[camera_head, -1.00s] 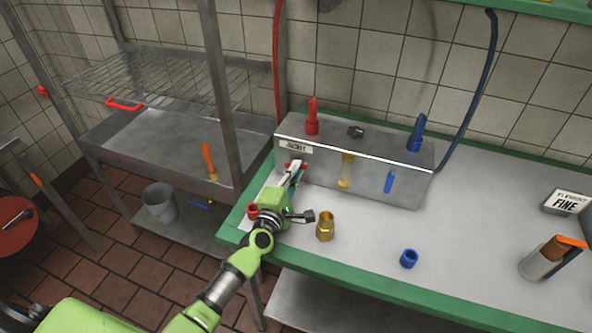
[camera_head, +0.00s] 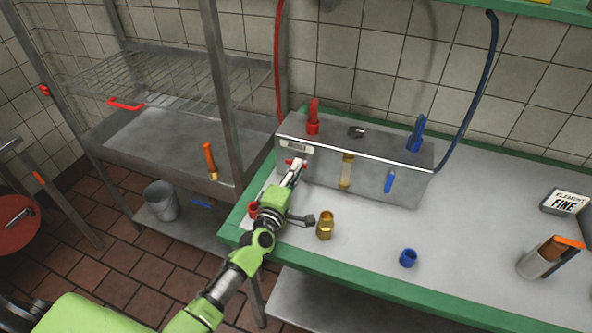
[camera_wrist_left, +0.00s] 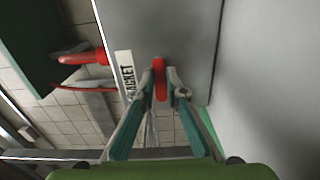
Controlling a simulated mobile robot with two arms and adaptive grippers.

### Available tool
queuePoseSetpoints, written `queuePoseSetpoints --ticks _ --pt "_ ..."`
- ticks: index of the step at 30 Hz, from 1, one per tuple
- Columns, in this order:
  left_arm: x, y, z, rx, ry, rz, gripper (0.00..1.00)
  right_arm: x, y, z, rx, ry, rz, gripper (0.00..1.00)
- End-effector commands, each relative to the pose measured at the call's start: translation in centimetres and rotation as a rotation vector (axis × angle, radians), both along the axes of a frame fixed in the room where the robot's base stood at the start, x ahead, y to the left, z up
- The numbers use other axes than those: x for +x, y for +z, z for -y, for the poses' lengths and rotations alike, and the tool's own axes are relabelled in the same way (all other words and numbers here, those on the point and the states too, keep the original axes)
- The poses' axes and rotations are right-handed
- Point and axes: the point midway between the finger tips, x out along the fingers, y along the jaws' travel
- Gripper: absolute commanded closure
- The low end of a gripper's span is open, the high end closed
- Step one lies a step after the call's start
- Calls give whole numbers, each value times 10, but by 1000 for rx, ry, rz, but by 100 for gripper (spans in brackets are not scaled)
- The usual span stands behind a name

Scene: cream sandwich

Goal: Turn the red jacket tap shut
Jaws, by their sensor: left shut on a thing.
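The red jacket tap (camera_head: 289,162) is on the front face of a grey metal box (camera_head: 390,192), under a white label (camera_head: 297,147). Its red bar lies roughly crosswise in the head view, with ends showing on both sides of my fingers. My left gripper (camera_head: 297,170) is at the tap, shut on it. In the left wrist view the red bar (camera_wrist_left: 160,76) stands between the two teal-padded fingertips of the left gripper (camera_wrist_left: 162,88), beside the label (camera_wrist_left: 126,76) reading JACKET. The fingers hide part of the tap. My right gripper is not in view.
On the box are an upright red fitting (camera_head: 313,118), a blue fitting (camera_head: 417,134), a yellowish tube (camera_head: 346,171) and a blue tap (camera_head: 390,181). A brass fitting (camera_head: 325,226) stands close right of my wrist. A blue cap (camera_head: 408,258) lies farther right. The bench's middle right is clear.

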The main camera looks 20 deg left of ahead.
Motion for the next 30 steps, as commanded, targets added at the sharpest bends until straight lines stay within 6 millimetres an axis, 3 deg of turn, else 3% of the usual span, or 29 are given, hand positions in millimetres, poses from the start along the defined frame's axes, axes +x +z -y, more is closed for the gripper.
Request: queuePoseSetpoints --ticks 1,2,3,17,30 --pt "0 -1 0 4 -1 -2 100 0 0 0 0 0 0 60" --pt "0 -1 0 3 -1 -2 80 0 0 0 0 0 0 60" --pt "0 -1 0 3 -1 -2 71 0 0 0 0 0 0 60" --pt "-9 -1 0 -1 0 -1 71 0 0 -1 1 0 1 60" --pt "-95 -2 -3 2 -1 -4 71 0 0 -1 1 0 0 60"
